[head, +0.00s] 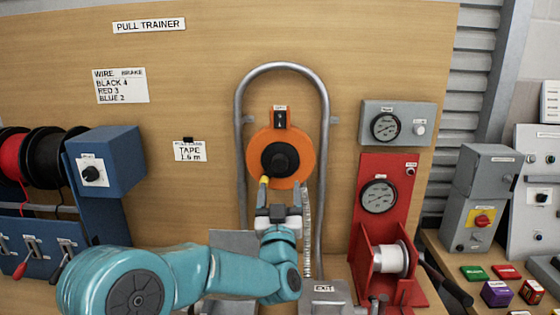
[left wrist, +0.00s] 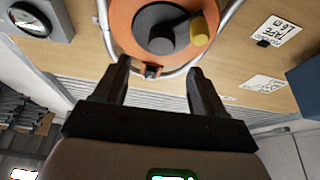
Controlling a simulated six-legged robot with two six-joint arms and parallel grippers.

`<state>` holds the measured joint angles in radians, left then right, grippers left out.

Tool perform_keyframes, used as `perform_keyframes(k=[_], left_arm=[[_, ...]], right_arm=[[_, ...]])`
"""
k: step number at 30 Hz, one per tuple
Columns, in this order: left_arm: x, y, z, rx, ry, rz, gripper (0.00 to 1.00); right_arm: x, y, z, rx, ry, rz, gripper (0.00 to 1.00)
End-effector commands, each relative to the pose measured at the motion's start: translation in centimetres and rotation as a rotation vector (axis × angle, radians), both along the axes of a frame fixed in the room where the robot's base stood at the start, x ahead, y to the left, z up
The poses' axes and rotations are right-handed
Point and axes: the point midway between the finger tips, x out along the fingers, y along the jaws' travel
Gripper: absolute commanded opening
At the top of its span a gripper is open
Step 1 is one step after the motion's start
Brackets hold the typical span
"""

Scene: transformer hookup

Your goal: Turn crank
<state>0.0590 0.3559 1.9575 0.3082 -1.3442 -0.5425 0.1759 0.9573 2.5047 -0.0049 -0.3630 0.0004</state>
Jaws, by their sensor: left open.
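An orange disc (head: 302,150) with a black hub (head: 281,159) is mounted on the wooden panel inside a grey tube hoop. A yellow crank handle (head: 263,186) sticks out at its lower left. The left wrist view shows the handle (left wrist: 200,32) to the right of the black hub (left wrist: 158,27), with the picture turned over. My left gripper (head: 280,200) is just below the disc in the head view. Its fingers (left wrist: 160,70) are apart and empty, pointing at the disc, with the handle beyond the fingertips. I cannot see my right gripper.
The grey hoop (head: 241,140) surrounds the disc. A red winch unit (head: 368,225) with a gauge and white spool stands to the right. Blue equipment with wire spools (head: 106,160) is at left. Coloured blocks (head: 496,292) lie at lower right.

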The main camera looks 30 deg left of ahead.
Motion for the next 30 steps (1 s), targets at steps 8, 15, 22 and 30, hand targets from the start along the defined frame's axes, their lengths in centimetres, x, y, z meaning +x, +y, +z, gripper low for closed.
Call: perform_keyframes(k=[8, 15, 22, 30], left_arm=[[4.7, 3.2, 2.6, -0.001, 0.0, 0.002, 0.71], [6.5, 4.3, 3.1, 0.0, 0.0, 0.0, 0.71], [6.7, 4.5, 3.1, -0.001, 0.001, 0.0, 0.71], [6.7, 4.4, 3.1, -0.001, 0.001, 0.0, 0.0]], right_arm=[[0.0, 0.0, 2.6, 0.0, 0.0, 0.0, 0.73], [0.0, 0.0, 3.2, 0.0, 0.0, 0.0, 0.73], [0.0, 0.0, 3.1, 0.0, 0.0, 0.0, 0.73], [0.0, 0.0, 3.1, 0.0, 0.0, 0.0, 0.73]])
